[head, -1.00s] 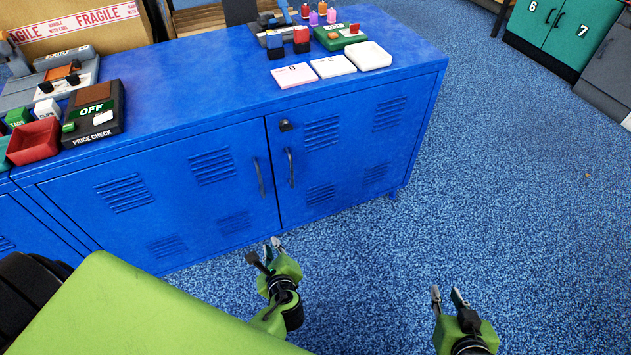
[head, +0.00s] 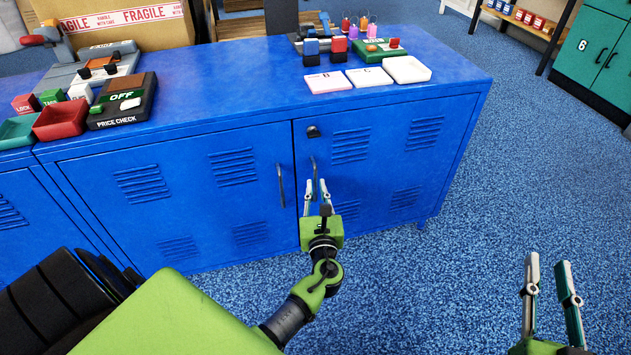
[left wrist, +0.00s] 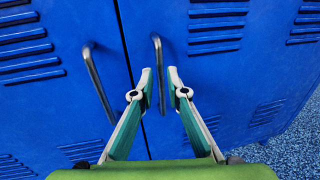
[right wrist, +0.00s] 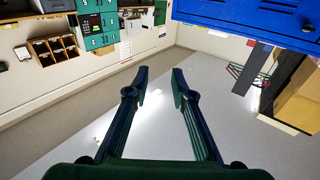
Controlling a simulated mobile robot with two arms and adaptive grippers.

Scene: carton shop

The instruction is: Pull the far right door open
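The far right door (head: 378,172) of the blue cabinet is shut, with a dark lock near its top left corner. Its dark bar handle (head: 314,172) stands upright near the left edge, and the handle also shows in the left wrist view (left wrist: 158,60). My left gripper (head: 317,186) is open at the lower part of this handle. In the left wrist view its fingertips (left wrist: 160,78) lie either side of the handle; I cannot tell whether they touch it. My right gripper (head: 553,275) is open and empty above the floor to the right.
The neighbouring door (head: 195,190) is shut, its handle (head: 281,185) just left of the right door's. The cabinet top (head: 235,75) carries cards, a price check box and small goods. Blue carpet (head: 450,290) before and right of the cabinet is clear. Green lockers (head: 588,50) stand far right.

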